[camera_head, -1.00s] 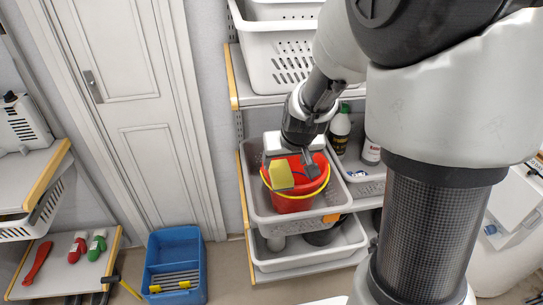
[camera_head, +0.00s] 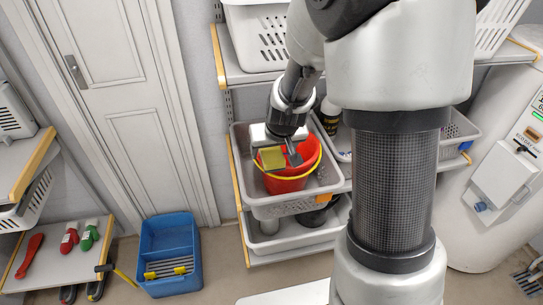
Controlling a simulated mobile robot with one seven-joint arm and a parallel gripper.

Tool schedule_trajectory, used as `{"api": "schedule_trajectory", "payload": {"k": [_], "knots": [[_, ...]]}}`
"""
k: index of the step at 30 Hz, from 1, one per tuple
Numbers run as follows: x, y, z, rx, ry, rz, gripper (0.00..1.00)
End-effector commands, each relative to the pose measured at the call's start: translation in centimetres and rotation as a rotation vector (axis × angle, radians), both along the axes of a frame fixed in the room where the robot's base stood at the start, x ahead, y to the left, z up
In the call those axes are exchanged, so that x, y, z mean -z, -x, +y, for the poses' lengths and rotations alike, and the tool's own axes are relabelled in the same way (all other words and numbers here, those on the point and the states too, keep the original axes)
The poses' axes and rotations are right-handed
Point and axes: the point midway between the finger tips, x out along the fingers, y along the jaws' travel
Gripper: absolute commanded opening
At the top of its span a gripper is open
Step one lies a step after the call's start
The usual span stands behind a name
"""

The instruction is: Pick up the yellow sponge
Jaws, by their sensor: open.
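The yellow sponge (camera_head: 272,158) shows as a small yellow block at the left side of the red bucket (camera_head: 292,183), by its rim. I cannot tell whether it rests in the bucket or above it. My gripper (camera_head: 286,154) reaches down over the bucket, with its jaws open. One dark finger shows just right of the sponge, over the bucket opening. The other finger is not clear, and I cannot tell whether either one touches the sponge.
The bucket, with its yellow handle, stands in a grey basket (camera_head: 241,163) on a shelf. Another basket (camera_head: 262,245) is below. A blue crate (camera_head: 170,226) stands on the floor to the left. A white machine (camera_head: 487,215) is at right.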

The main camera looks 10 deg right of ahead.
Motion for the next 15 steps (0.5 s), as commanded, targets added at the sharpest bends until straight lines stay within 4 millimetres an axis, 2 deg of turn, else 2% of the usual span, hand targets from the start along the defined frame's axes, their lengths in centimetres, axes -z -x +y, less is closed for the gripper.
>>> {"api": "schedule_trajectory", "payload": {"k": [14, 15], "knots": [[0.25, -0.01, 0.0, 0.0, 0.0, 0.0, 0.69], [0.25, -0.01, 0.0, 0.0, 0.0, 0.0, 0.62]]}}
